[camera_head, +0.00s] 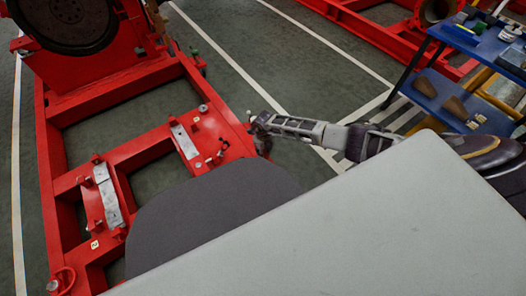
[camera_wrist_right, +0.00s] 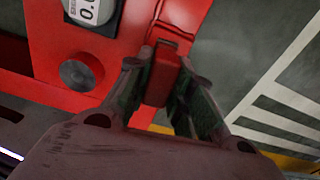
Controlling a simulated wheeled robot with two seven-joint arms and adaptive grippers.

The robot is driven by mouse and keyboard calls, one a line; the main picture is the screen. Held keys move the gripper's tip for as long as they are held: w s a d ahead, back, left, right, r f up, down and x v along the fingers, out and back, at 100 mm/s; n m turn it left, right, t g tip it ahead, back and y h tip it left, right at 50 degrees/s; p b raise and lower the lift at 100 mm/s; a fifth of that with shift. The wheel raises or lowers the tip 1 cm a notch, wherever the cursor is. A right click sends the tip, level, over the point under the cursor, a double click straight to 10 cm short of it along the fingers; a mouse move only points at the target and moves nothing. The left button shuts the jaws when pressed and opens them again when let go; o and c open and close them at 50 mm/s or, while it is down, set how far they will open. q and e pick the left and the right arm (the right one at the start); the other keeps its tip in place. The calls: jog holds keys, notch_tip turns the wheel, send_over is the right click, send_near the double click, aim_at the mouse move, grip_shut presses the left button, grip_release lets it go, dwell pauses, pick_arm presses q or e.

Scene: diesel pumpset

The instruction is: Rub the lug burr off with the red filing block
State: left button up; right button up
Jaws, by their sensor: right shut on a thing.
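My right gripper (camera_head: 258,126) reaches in from the right over the near right corner of the red base frame (camera_head: 222,122). In the right wrist view its fingers (camera_wrist_right: 162,84) are shut on the red filing block (camera_wrist_right: 160,78), which stands upright between them. The block's far end lies against or just in front of a red part of the frame (camera_wrist_right: 130,45); I cannot tell whether they touch. I cannot make out the lug burr in either view. The block is too small to tell from the red frame in the head view. My left gripper is not in view.
Metal plates (camera_head: 185,140) lie on the frame, with a dark wheel (camera_head: 65,22) behind. A blue bench (camera_head: 485,45) holds parts at right. Floor between is clear.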

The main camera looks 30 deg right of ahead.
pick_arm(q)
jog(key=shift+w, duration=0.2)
pick_arm(e)
jog(key=shift+s, duration=0.1)
jog(key=shift+s+f+p, duration=0.1)
jog(key=shift+s+p, duration=0.25)
jog(key=shift+p, duration=0.05)
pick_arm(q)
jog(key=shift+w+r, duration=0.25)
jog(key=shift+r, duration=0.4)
pick_arm(e)
jog(key=shift+s+d, duration=0.1)
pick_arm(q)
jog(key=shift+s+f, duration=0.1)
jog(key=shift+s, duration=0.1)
pick_arm(e)
jog(key=shift+f, duration=0.1)
jog(key=shift+s+p, duration=0.4)
jog(key=shift+p, duration=0.1)
jog(key=shift+s+d, duration=0.1)
jog(key=shift+s, duration=0.05)
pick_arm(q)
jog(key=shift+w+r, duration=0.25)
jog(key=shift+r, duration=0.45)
